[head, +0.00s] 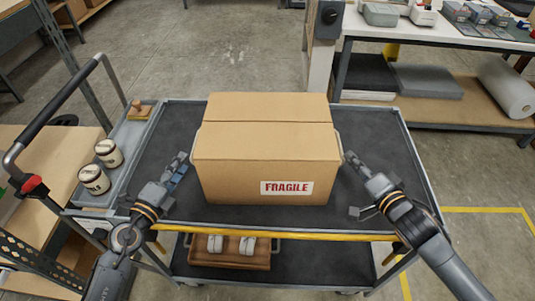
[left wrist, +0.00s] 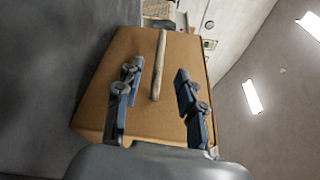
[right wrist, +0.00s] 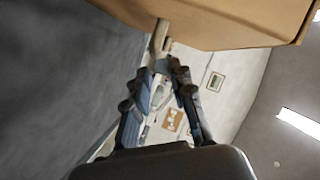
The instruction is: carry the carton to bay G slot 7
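The brown carton (head: 265,155), with a red-and-white FRAGILE label, sits upright and closed on the cart's top deck (head: 366,140). Slim handles stand out from its sides. My left gripper (head: 181,166) is at its left side; in the left wrist view the fingers (left wrist: 158,80) are spread, with the pale handle (left wrist: 159,65) between them and clear space on both sides. My right gripper (head: 353,162) is at its right side; in the right wrist view the fingers (right wrist: 163,70) close in at their tips on the handle (right wrist: 160,38). Bay G slot 7 cannot be made out.
A side tray (head: 127,133) on the cart holds two labelled jars (head: 101,165) and a wooden-handled stamp (head: 138,110). The lower shelf holds a wooden tray (head: 228,254) with white items. A workbench (head: 440,35) stands at the back right, another table at left. Bare floor lies behind the cart.

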